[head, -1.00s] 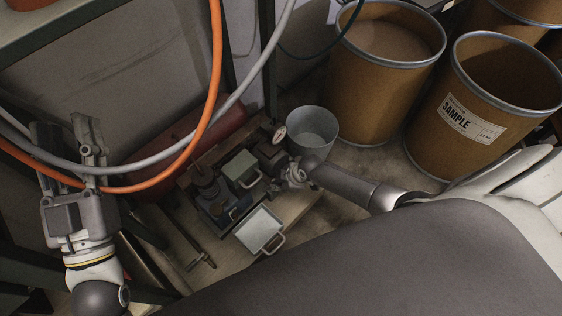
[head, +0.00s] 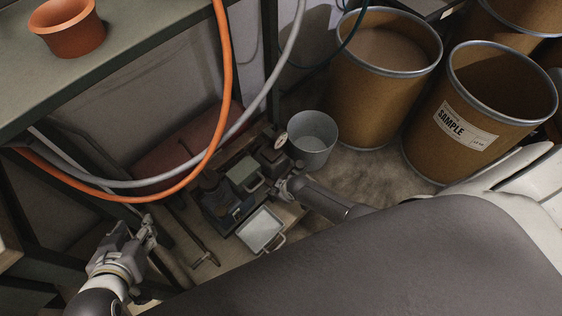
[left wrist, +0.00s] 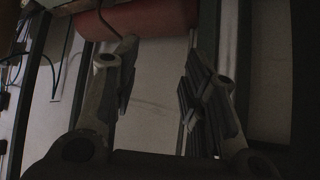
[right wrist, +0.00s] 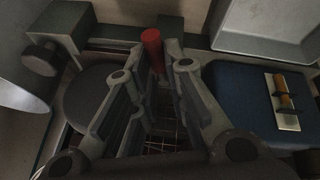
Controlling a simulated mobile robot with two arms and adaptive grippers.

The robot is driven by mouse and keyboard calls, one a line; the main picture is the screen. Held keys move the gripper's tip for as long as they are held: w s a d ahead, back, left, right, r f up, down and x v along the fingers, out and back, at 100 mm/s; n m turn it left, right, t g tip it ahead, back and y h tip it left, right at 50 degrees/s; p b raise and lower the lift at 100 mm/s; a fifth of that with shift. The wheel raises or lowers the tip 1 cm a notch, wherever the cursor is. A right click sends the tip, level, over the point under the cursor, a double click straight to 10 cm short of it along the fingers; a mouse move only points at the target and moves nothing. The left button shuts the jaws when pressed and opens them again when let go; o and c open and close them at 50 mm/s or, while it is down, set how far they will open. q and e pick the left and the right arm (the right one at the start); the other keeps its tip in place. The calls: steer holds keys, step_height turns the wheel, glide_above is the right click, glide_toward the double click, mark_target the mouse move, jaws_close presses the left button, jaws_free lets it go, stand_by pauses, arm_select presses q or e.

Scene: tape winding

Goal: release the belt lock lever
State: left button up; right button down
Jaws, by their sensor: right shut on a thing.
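The red-tipped lever (right wrist: 153,48) shows in the right wrist view, upright between the far ends of my right gripper's fingers (right wrist: 165,62), which are shut on it. In the head view my right gripper (head: 284,186) is low at the right side of a small machine (head: 215,198), and the lever cannot be made out there. My left gripper (head: 148,232) is at the lower left of the head view, away from the machine. In the left wrist view its fingers (left wrist: 160,75) are apart with nothing between them.
A shelf (head: 125,65) with an orange pot (head: 68,30) is at upper left. A grey bucket (head: 312,135) and brown drums (head: 385,75) stand to the right. A metal tray (head: 262,229) sits by the machine.

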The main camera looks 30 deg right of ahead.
arm_select(q)
steer(key=s+a+f+g+y+p, duration=0.1)
steer(key=s+a+f+g, duration=0.1)
steer(key=s, duration=0.4)
steer(key=shift+s+f+g, duration=0.2)
steer(key=shift+f+g, duration=0.35)
steer(key=shift+g, duration=0.35)
arm_select(e)
steer(key=shift+s+a+m+h, duration=0.1)
steer(key=shift+a+m+h, duration=0.15)
steer(key=shift+m, duration=0.5)
steer(key=shift+s+a+m+h, duration=0.15)
steer(key=shift+m+h, duration=0.2)
steer(key=shift+m, duration=0.4)
steer(key=shift+w, duration=0.1)
steer(key=c, duration=1.7)
jaws_free()
steer(key=shift+c, duration=0.2)
steer(key=shift+r, duration=0.15)
steer(key=v, duration=1.1)
steer(key=shift+s+r, duration=0.25)
